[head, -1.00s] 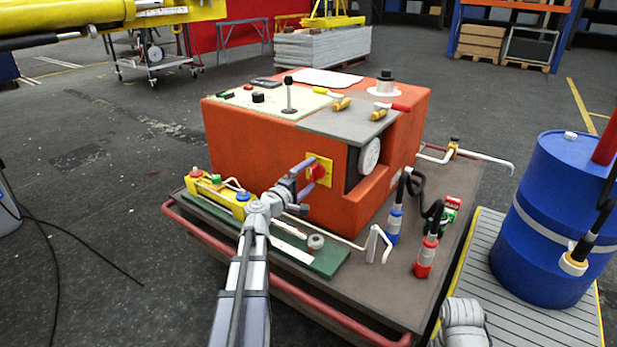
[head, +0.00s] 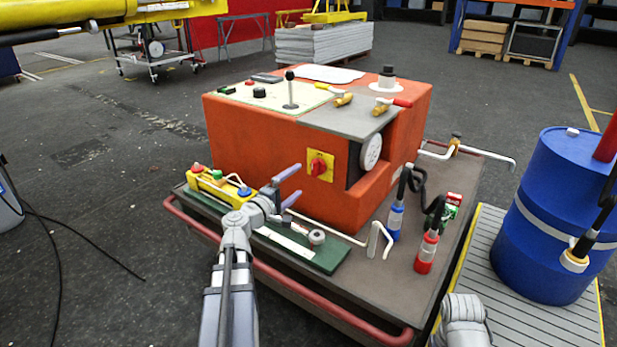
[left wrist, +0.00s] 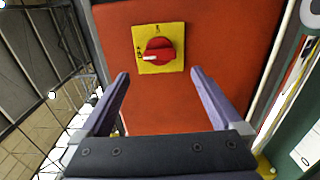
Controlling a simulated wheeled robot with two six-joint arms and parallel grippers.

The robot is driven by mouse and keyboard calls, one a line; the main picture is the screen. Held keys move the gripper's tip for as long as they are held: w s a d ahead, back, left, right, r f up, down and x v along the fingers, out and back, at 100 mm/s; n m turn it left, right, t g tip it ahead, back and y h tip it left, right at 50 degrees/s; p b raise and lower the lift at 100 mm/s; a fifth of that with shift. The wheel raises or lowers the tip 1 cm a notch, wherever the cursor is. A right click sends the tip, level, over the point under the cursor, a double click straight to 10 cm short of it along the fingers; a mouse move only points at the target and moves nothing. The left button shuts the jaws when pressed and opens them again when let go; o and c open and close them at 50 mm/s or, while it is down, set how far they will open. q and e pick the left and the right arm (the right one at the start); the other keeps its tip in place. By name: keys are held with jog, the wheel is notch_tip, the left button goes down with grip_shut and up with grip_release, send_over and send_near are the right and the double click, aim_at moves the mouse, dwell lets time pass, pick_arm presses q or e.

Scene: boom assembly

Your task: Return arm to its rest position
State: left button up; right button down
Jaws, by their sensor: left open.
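My left gripper (head: 289,186) is open and empty, in front of the orange box's front face. The red rotary knob (head: 318,167) on its yellow plate is on that face, just right of and apart from the fingertips. In the left wrist view the knob (left wrist: 160,50) sits beyond and between the two open fingers (left wrist: 157,80), with nothing held. Its white mark points left. Only a grey link of my right arm (head: 463,318) shows at the bottom right; its gripper is not visible.
The orange box (head: 250,150) stands on a cart with a red rail (head: 290,290). A yellow pendant (head: 215,185) and green plate (head: 325,257) lie close to my left forearm. Hose connectors (head: 426,250) stand at right. A blue drum (head: 550,215) is farther right. Open floor lies at left.

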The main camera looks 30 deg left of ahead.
pick_arm(q)
jog(key=s+d+f+m+g+h+p, duration=0.1)
jog(key=d+f+m+g+h, duration=0.2)
jog(key=d, duration=0.7)
jog(key=s+d+f+m+g+h+p, duration=0.1)
jog(key=d+f+m+g+p, duration=0.25)
jog(key=d, duration=0.65)
jog(key=s+d+f+m+g+h, duration=0.1)
jog(key=d+f+m+g+h, duration=0.2)
jog(key=d+m, duration=0.5)
jog(key=s+d+f+m+g+y+p, duration=0.25)
jog(key=s+d+g+y, duration=0.2)
jog(key=s, duration=0.35)
jog(key=s+d+f+m+g+y+p, duration=0.1)
jog(key=s+d+m+g+y+p, duration=0.1)
jog(key=s+d+m+g+y, duration=0.5)
notch_tip(320, 180, up, 38)
jog(key=s+a+n+t+h+p, duration=0.1)
jog(key=n+t+h+p, duration=0.1)
jog(key=p, duration=3.5)
jog(key=shift+s+a+f+n+t, duration=0.15)
jog(key=shift+s+n+t, duration=0.1)
jog(key=shift+n+t, duration=0.2)
